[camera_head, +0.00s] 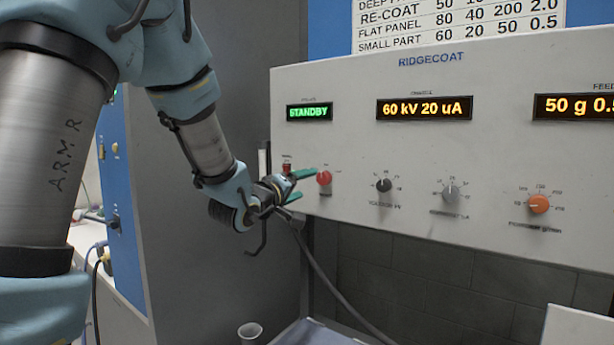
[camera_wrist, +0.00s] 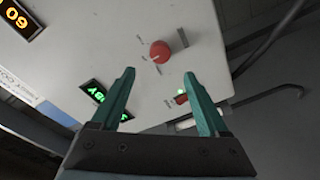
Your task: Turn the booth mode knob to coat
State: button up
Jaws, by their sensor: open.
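A red round knob (camera_head: 324,178) sits at the left end of the pale RIDGECOAT panel, below the green STANDBY display (camera_head: 309,112). The small labels around it are too blurred to read, so I cannot tell which mode it points to. My gripper (camera_head: 307,182) is just left of the red knob, its two teal fingers spread with nothing between them. In the wrist view the red knob (camera_wrist: 160,51) lies just beyond the fingertips (camera_wrist: 161,72), roughly centred between them. The fingers look apart from it.
A small red switch (camera_head: 287,167) is close by the upper finger. A dark cable (camera_head: 330,285) hangs below. A cup (camera_head: 250,331) stands lower left.

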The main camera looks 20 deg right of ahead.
aim_at(322, 179)
jog(key=p+x, duration=0.3)
jog(key=x, duration=0.4)
jog(key=shift+w+d, duration=0.1)
jog(key=shift+d, duration=0.1)
jog(key=shift+w+d+f, duration=0.1)
jog(key=shift+w+d, duration=0.2)
jog(key=shift+d, duration=0.2)
jog(key=shift+c, duration=0.4)
grip_shut()
